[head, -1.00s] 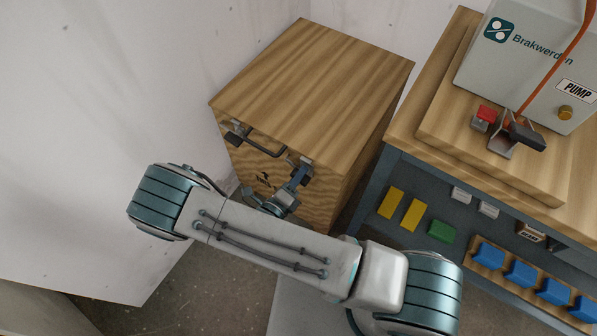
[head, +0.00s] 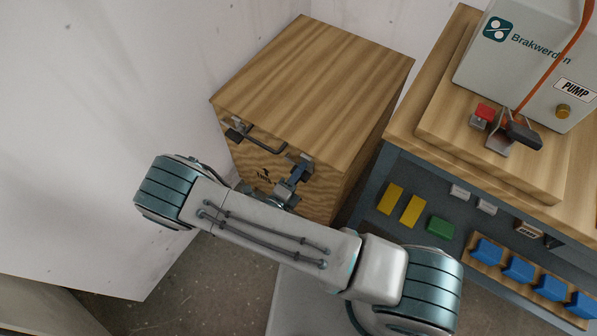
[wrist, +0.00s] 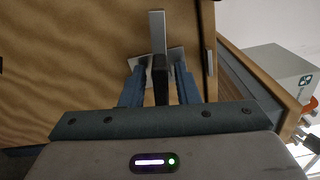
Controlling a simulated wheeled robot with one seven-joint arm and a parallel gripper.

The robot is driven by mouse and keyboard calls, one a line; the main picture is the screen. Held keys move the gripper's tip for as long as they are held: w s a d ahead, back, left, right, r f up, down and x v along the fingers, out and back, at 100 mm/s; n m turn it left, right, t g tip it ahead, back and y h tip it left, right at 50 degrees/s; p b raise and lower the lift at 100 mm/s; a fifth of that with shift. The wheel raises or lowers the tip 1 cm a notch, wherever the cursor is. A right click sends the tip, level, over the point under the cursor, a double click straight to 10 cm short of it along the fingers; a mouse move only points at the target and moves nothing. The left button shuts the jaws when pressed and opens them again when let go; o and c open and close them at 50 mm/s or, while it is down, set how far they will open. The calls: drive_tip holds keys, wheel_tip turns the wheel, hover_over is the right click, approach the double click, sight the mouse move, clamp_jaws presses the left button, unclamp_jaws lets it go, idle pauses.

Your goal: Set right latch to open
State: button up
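The right latch (head: 306,160) is on the upper front edge of the wooden box, at its right side. In the wrist view it shows as a metal plate and upright bar (wrist: 157,32) with a dark handle (wrist: 161,85). My gripper (wrist: 160,70) has its two blue fingers on either side of the dark handle, with a visible gap to each finger. In the head view my gripper (head: 298,178) is at the right latch, partly hidden by my arm. I cannot tell whether the fingers touch the latch.
A left latch (head: 238,133) and a bar handle (head: 266,145) are on the same wooden box (head: 315,80). A workbench (head: 410,150) with a grey pump unit (head: 530,60) stands close on the right. A white wall (head: 90,110) is on the left.

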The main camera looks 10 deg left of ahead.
drive_tip(key=shift+s+a, duration=0.1)
drive_tip(key=v, duration=1.3)
drive_tip(key=shift+s, duration=0.3)
drive_tip(key=w+d+r+m+g+h+p, duration=0.1)
drive_tip(key=w+d+r+m+g+p, duration=0.15)
drive_tip(key=d+r+m+g, duration=0.4)
drive_tip(key=w+d+r+m+g+h+p, duration=0.1)
drive_tip(key=w+d+r+m+g+p, duration=0.2)
drive_tip(key=r+m, duration=0.7)
drive_tip(key=w+d+r+m+g+h+p, duration=0.1)
drive_tip(key=w+d+r+m+g, duration=0.4)
drive_tip(key=r+m, duration=0.35)
drive_tip(key=s+d+r+m+y+p, duration=0.2)
drive_tip(key=d+r+m+y, duration=0.3)
drive_tip(key=r+m, duration=0.6)
drive_tip(key=s+d+r+m+y+p, duration=0.3)
drive_tip(key=d+r+m+y+p, duration=0.2)
drive_tip(key=d+r+m, duration=0.4)
drive_tip(key=shift+r+m+t, duration=0.35)
drive_tip(key=shift+r+m, duration=0.65)
drive_tip(key=shift+m, duration=0.4)
